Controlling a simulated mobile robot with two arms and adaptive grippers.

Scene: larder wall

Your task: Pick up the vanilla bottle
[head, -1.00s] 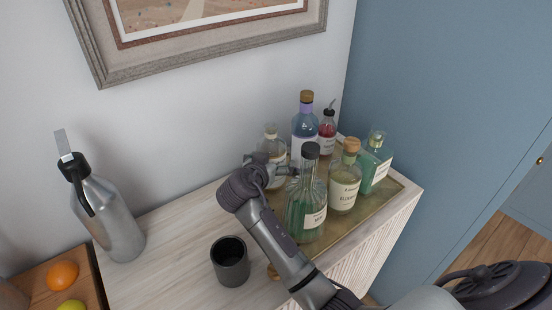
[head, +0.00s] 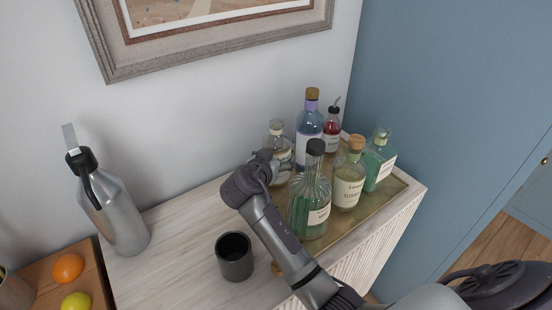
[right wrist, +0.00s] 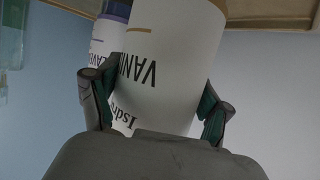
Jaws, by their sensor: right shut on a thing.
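The vanilla bottle (head: 279,148) is a clear bottle with a pale label and a glass stopper, upright at the back left of the tray (head: 372,215). My right gripper (head: 269,160) is at its front and partly hides it in the head view. In the right wrist view, the bottle's white label reading VANILLA (right wrist: 172,65) appears upside down between the two fingers of my right gripper (right wrist: 155,105), which is shut on it. I cannot tell that its base is off the tray. My left gripper is not in view.
A purple bottle (head: 309,125), a red bottle (head: 332,131), a dark-capped ribbed bottle (head: 310,205), a corked bottle (head: 348,185) and a green bottle (head: 379,163) crowd the tray. A dark cup (head: 234,257) and a steel bottle (head: 117,215) stand left. A wall is behind.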

